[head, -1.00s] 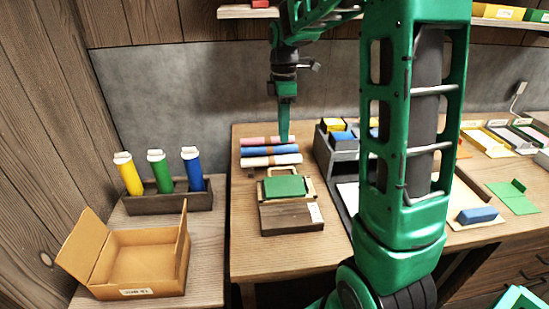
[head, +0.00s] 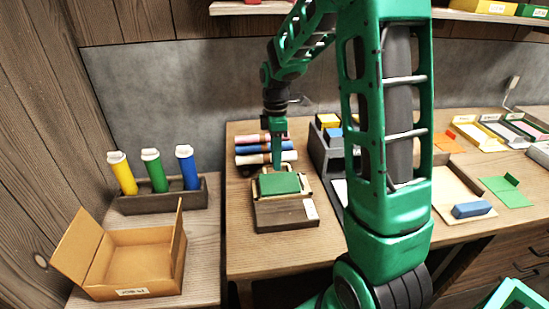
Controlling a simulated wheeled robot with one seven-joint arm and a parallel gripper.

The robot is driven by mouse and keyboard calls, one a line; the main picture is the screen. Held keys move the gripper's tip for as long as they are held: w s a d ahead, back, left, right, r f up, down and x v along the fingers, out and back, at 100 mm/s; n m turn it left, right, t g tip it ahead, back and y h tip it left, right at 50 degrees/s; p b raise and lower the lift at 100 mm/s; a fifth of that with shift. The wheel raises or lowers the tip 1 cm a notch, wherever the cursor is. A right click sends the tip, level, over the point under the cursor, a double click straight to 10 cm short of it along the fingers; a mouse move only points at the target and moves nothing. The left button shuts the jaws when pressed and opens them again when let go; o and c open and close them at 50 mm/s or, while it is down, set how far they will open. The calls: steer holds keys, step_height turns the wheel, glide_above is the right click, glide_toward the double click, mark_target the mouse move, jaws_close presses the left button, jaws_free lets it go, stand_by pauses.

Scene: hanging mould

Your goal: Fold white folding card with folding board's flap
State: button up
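My gripper (head: 277,166) points straight down over the back edge of a green block or pad (head: 279,184). The pad lies on a dark wooden board (head: 286,216) with a pale frame and a small white label, which looks like the folding board. I cannot make out which part is its flap. The fingers look like one narrow green shape, so their opening and any contact with the pad cannot be told. No white folding card shows clearly at the board. A white card-like piece (head: 504,133) lies among coloured ones at the far right.
Rolls of paper (head: 265,150) lie behind the board, and a grey organiser (head: 333,158) stands right of it. An open cardboard box (head: 131,264) and a rack of capped tubes (head: 160,199) stand left. A blue block (head: 472,210) and green card (head: 507,191) lie right.

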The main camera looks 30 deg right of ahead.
jaws_close()
steer(key=shift+w+r, duration=0.1)
steer(key=shift+w, duration=0.05)
stand_by(1.2)
